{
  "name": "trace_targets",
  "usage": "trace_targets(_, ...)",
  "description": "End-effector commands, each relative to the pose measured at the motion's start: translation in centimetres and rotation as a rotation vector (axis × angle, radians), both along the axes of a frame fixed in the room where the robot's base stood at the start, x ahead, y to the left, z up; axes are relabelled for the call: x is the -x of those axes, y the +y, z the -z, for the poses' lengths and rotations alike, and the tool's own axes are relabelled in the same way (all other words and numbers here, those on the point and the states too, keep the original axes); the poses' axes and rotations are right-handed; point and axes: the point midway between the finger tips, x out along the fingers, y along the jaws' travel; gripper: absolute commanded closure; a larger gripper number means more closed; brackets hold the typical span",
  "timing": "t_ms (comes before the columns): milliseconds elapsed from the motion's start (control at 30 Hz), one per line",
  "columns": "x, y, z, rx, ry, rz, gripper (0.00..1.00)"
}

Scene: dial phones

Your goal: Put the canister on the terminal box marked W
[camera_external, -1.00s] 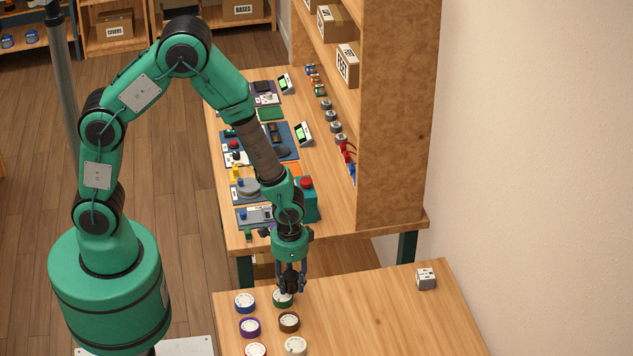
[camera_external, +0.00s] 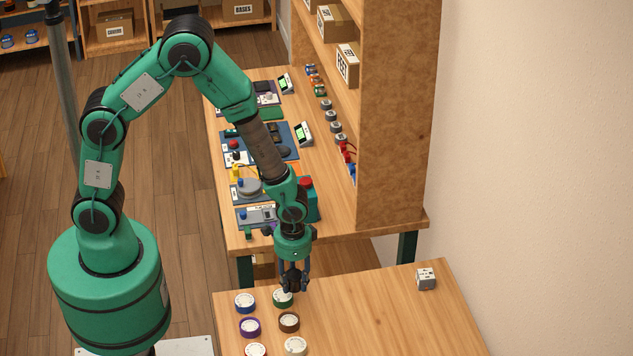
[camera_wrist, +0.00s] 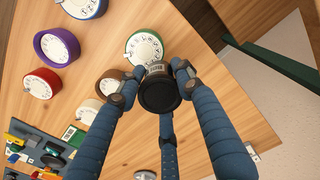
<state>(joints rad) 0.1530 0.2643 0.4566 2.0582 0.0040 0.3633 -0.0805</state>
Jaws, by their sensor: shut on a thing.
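My gripper (camera_external: 294,283) is above the near table, close to the green dial. In the wrist view my gripper (camera_wrist: 156,80) has its blue fingers closed around a dark canister (camera_wrist: 158,96), which has a black round end and a pale label band. In the external view the canister is hard to make out among the fingers. A small grey-white box (camera_external: 426,279) with dark marks stands alone at the right of the near table. It may be a terminal box, but I cannot read a W on it.
Several round dials stand on the near table: green (camera_external: 282,299), blue (camera_external: 245,303), purple (camera_external: 250,327), brown (camera_external: 289,322) and cream (camera_external: 295,346) among them. The table between them and the grey-white box is clear. A bench (camera_external: 330,190) with a tall shelf stands behind.

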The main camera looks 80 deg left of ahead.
Motion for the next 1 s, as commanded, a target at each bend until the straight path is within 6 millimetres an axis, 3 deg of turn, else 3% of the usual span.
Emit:
trace_targets(267,-4.4,-0.3,-1.4,0.0,0.0,0.02,0.87)
trace_targets(1000,-19.4,-0.6,-4.3,0.0,0.002,0.099,0.87)
